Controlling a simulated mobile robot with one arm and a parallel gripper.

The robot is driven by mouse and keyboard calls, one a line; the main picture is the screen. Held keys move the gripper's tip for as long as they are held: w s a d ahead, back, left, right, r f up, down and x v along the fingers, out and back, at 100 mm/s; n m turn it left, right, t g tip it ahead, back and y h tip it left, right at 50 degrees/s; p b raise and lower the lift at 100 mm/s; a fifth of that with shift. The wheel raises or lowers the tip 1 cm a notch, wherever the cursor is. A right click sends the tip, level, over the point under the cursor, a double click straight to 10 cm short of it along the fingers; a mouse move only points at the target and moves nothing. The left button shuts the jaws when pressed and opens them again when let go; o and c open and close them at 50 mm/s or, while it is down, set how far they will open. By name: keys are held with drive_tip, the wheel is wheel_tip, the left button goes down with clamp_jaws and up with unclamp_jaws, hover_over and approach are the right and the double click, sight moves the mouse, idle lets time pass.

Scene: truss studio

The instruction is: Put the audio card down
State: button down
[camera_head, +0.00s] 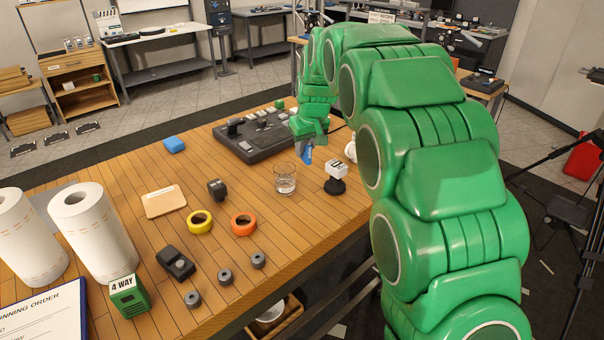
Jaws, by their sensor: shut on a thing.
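My green arm reaches over the far right part of the wooden table, and my gripper (306,145) points down there. It is shut on a small blue piece, which I take for the audio card (307,156). Only a little of the card shows below the fingers, so its full shape is hidden. The card appears to be above the table, between the black mixing console and a white block on a black round base. I cannot tell its exact height.
The console (255,133) stands left of my gripper. A glass (285,178) and the white block (336,171) are close in front. Orange tape (243,223), yellow tape (200,221) and a wooden board (164,201) lie nearer. Bare wooden tabletop (240,180) shows left of the glass.

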drive_tip(key=s+d+m, duration=0.1)
drive_tip(key=s+d, duration=0.1)
drive_tip(key=s, duration=1)
drive_tip(key=s+d+m, duration=0.1)
drive_tip(key=s+d, duration=0.1)
drive_tip(key=s, duration=1.1)
drive_tip(key=shift+h, duration=0.3)
drive_tip(key=w+a+f, duration=0.1)
drive_tip(key=w+f, duration=0.1)
drive_tip(key=w, duration=0.2)
drive_tip(key=w+a+f, duration=0.1)
drive_tip(key=w+f, duration=0.2)
drive_tip(key=w, duration=0.1)
drive_tip(key=w+a+f, duration=0.2)
drive_tip(key=w+f, duration=0.1)
drive_tip(key=w, duration=0.1)
drive_tip(key=shift+w+a+f, duration=0.1)
drive_tip(key=shift+w, duration=0.1)
drive_tip(key=shift+w+a+f, duration=0.2)
drive_tip(key=shift+w+f, duration=0.4)
drive_tip(key=shift+f, duration=1.7)
drive_tip(key=shift+f, duration=0.1)
drive_tip(key=c, duration=1)
unclamp_jaws()
